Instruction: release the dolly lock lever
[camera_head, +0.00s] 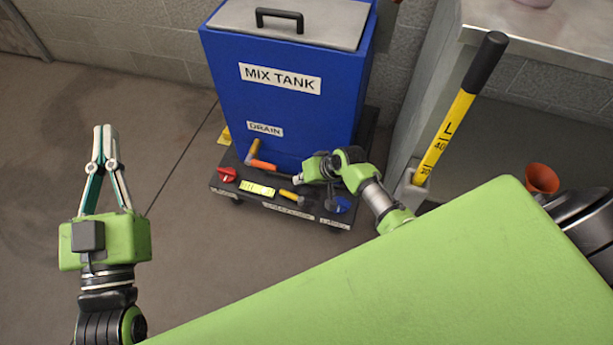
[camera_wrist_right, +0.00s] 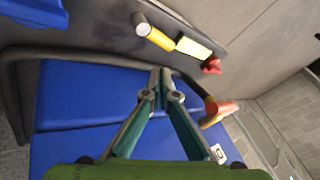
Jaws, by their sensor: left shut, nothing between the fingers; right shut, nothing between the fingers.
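The black dolly (camera_head: 255,199) carries the blue mix tank (camera_head: 285,95). A short yellow-handled lever (camera_head: 288,195) sits on its front deck, beside a yellow label plate (camera_head: 258,188); the deck's small labels are too blurred to tell which control is the lock lever. In the right wrist view the yellow handle (camera_wrist_right: 160,39) has a grey round end. My right gripper (camera_head: 303,178) is shut and empty, just above the deck near this lever; its fingertips (camera_wrist_right: 162,76) show apart from the handle in the wrist view. My left gripper (camera_head: 105,130) is shut and empty, over open floor.
A red knob (camera_head: 227,174), a blue knob (camera_head: 341,205) and an orange-handled drain lever (camera_head: 262,165) crowd the dolly front. A yellow-shafted lever (camera_head: 447,135) and an orange funnel-like cup (camera_head: 541,178) stand right. Floor at left is clear.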

